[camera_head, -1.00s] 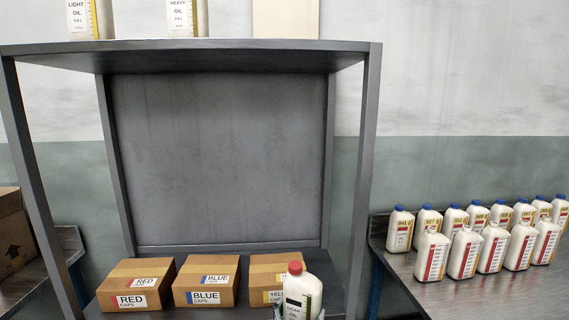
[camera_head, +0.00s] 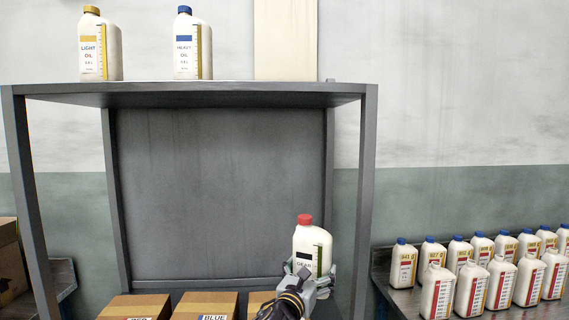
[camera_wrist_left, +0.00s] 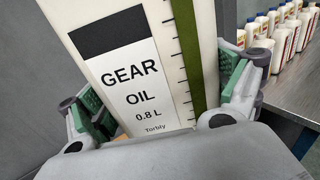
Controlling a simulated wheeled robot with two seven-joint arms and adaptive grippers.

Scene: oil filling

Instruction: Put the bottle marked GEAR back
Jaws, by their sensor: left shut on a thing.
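The GEAR oil bottle (camera_head: 312,245) is white with a red cap and a black block on its label. My left gripper (camera_head: 308,278) is shut on its lower part and holds it upright in front of the shelf's back panel, above the box level. In the left wrist view the bottle's label (camera_wrist_left: 135,85) fills the middle, with the green-padded fingers (camera_wrist_left: 160,105) on both its sides. A LIGHT OIL bottle (camera_head: 100,48) and a HEAVY OIL bottle (camera_head: 192,48) stand on the shelf top (camera_head: 190,97). My right gripper is not in view.
Cardboard cap boxes (camera_head: 205,305) stand on the lower level, partly cut off below. A table at the right (camera_head: 385,285) bears several white bottles with blue caps. The shelf's right post (camera_head: 364,190) is close to the held bottle. The shelf top right of the HEAVY bottle has free room.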

